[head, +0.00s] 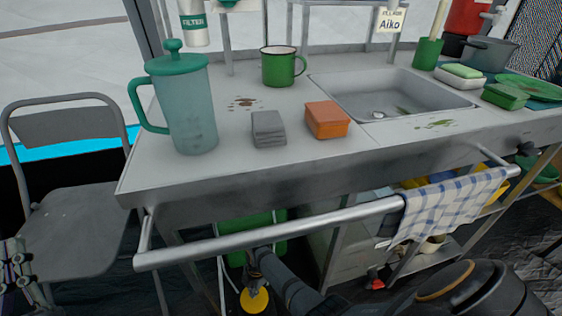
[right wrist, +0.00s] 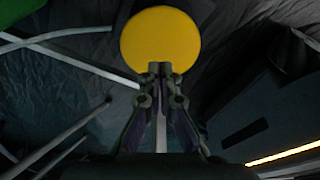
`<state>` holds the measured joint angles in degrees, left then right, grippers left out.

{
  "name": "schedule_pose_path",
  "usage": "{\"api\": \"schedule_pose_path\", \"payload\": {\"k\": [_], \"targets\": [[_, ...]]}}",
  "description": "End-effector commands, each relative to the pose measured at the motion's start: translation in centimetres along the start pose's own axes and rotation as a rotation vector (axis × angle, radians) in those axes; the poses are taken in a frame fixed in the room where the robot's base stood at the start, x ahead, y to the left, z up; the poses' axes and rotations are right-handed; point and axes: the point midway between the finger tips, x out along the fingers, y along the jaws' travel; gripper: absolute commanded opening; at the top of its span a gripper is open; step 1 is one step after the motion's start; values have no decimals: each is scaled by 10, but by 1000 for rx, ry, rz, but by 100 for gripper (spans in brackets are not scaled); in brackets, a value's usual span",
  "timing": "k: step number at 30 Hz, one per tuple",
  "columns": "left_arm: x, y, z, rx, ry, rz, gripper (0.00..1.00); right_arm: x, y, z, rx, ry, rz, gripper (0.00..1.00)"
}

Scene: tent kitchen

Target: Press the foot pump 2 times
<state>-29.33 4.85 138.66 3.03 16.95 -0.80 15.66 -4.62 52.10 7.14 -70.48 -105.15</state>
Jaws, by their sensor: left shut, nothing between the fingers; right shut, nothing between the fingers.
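The foot pump shows as a round yellow pedal (head: 254,300) low under the counter's front edge. It also shows as a yellow disc in the right wrist view (right wrist: 160,42). My right gripper (head: 253,278) is shut and empty, and reaches down under the front rail to the pedal. In the right wrist view its closed fingertips (right wrist: 160,68) overlap the disc's near edge; I cannot tell whether they touch it. My left gripper (head: 20,268) is partly in view at the far left edge, shut and empty, away from the pump.
A metal rail (head: 270,232) with a checked towel (head: 450,205) runs along the counter front, above my right arm. A green jerrycan (head: 250,228) stands behind the pedal. A grey chair (head: 70,200) is at left. The counter holds a pitcher (head: 185,105), mug, sponges and sink.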

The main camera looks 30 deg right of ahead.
Motion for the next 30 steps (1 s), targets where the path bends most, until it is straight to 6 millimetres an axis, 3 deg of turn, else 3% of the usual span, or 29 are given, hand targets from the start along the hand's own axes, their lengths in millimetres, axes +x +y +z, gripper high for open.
{"api": "schedule_pose_path", "payload": {"k": [17,30], "targets": [[-22,0,67,-21,-297,-7,0,-8,0,-2,0,0,0,0],[-51,2,114,-39,-522,-8,0,-14,0,-3,0,0,0,0]]}}
